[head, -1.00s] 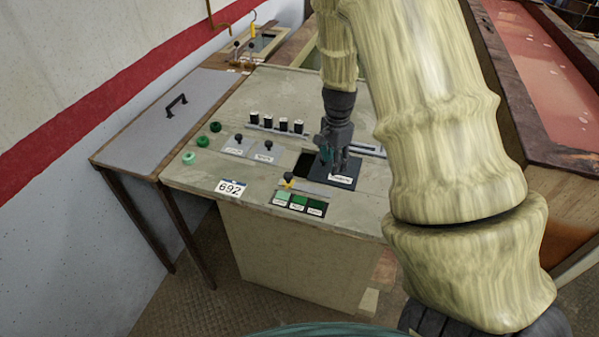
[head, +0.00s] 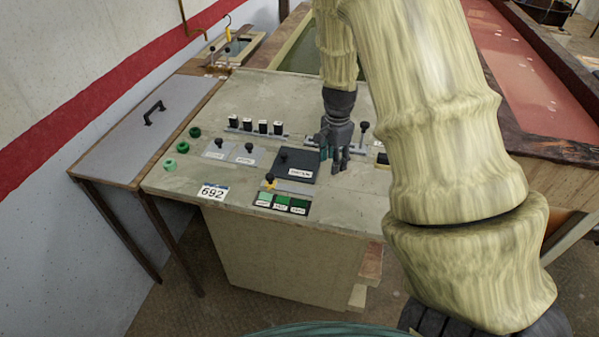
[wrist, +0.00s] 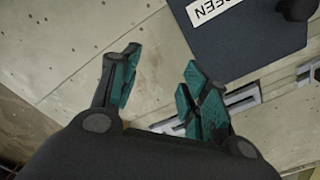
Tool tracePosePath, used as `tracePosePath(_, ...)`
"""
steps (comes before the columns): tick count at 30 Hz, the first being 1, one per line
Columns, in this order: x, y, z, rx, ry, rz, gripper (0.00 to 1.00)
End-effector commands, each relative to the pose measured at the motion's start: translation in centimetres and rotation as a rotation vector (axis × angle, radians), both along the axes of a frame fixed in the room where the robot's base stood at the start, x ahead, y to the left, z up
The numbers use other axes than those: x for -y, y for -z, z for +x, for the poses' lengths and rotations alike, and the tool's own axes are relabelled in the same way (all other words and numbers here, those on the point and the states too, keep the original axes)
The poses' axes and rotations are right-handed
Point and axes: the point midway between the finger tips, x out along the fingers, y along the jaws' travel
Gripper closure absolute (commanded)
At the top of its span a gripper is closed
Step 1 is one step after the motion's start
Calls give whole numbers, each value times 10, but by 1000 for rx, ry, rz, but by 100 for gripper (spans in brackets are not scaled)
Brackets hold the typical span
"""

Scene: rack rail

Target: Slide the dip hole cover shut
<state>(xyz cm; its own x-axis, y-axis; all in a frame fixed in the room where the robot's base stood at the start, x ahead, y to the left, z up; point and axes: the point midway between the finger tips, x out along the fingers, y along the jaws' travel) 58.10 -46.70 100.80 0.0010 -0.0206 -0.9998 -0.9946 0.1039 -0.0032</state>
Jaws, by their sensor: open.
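The dip hole cover (head: 298,168) is a dark square plate with a black knob and a white label, lying flat on the grey panel top. No dark opening shows beside it in the head view. My gripper (head: 334,165) is just right of the cover, pointing down, with its fingers apart and empty. In the wrist view the cover (wrist: 248,42) is at the upper right with its knob at the picture's edge. My gripper (wrist: 158,75) is open there, both teal finger pads clear of the plate and bare panel between them.
A slotted rail (wrist: 240,97) and a black knob (head: 363,129) are close by my gripper. A row of black switches (head: 255,126) stands behind.

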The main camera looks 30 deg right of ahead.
Motion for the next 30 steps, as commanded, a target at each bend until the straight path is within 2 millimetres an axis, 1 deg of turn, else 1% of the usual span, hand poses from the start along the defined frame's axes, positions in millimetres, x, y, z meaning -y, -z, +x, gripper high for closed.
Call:
tracePosePath(1,-9,2,12,1,-23,4,54)
tracePosePath(3,-17,4,22,2,-45,7,54)
tracePosePath(5,-23,5,28,1,-58,9,54)
tracePosePath(8,-26,3,30,2,-61,8,54)
tracePosePath(11,-25,-6,26,2,-53,4,54)
tracePosePath(17,-22,-37,23,5,-45,1,54)
tracePosePath(24,-13,-77,21,6,-40,7,54)
tracePosePath(30,-11,-104,19,4,-37,9,54)
